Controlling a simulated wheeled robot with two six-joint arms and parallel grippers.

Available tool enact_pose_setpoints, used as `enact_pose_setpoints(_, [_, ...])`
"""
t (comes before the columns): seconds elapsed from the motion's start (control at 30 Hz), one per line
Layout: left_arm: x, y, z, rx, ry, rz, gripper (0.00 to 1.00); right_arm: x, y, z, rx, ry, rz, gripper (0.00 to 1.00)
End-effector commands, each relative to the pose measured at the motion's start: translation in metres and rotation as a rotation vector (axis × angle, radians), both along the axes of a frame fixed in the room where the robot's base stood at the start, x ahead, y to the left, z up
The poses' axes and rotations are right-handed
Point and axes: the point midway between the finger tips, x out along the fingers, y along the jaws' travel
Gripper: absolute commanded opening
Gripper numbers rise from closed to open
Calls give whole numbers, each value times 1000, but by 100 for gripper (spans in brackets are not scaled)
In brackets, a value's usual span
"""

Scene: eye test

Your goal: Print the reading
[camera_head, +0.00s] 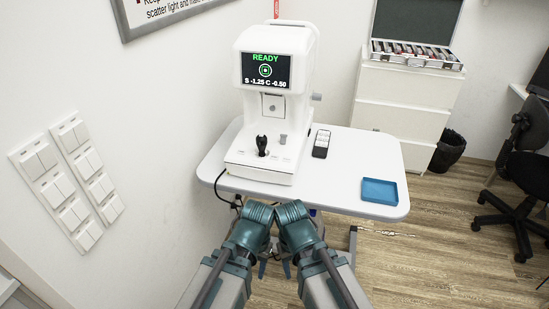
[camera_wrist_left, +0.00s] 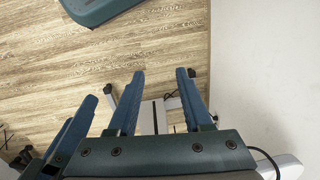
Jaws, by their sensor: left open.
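The white eye-test machine (camera_head: 270,110) stands on a white table. Its screen (camera_head: 265,70) shows "READY", a green ring target and "S -1.25 C -0.50". On its base are a black joystick (camera_head: 262,145) and a small grey part (camera_head: 283,140); the base markings are too small to read. My left gripper (camera_head: 262,269) hangs low in front of the table, apart from the machine. In the left wrist view its fingers (camera_wrist_left: 163,102) are spread with nothing between them. My right gripper (camera_head: 287,268) hangs close beside it; its jaw opening is unclear.
A black-and-white remote (camera_head: 321,144) and an empty blue tray (camera_head: 380,191) lie on the table (camera_head: 358,160) to the right. A white drawer unit (camera_head: 405,100) with an open lens case (camera_head: 416,55), a black bin (camera_head: 448,150) and an office chair (camera_head: 525,170) stand behind. Wall switches (camera_head: 70,180) are left.

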Motion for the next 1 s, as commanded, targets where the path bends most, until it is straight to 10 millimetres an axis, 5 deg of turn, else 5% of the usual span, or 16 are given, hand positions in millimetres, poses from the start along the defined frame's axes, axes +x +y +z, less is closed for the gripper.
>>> enact_pose_setpoints(0.03, [0,0,0,0,0,0,50,0,0,0,0,0,0,50])
enact_pose_setpoints(0.3, [0,0,0,0,0,0,1,0,0,0,0,0,0,50])
enact_pose_setpoints(1.0, [0,0,0,0,0,0,0,0,0,0,0,0,0,50])
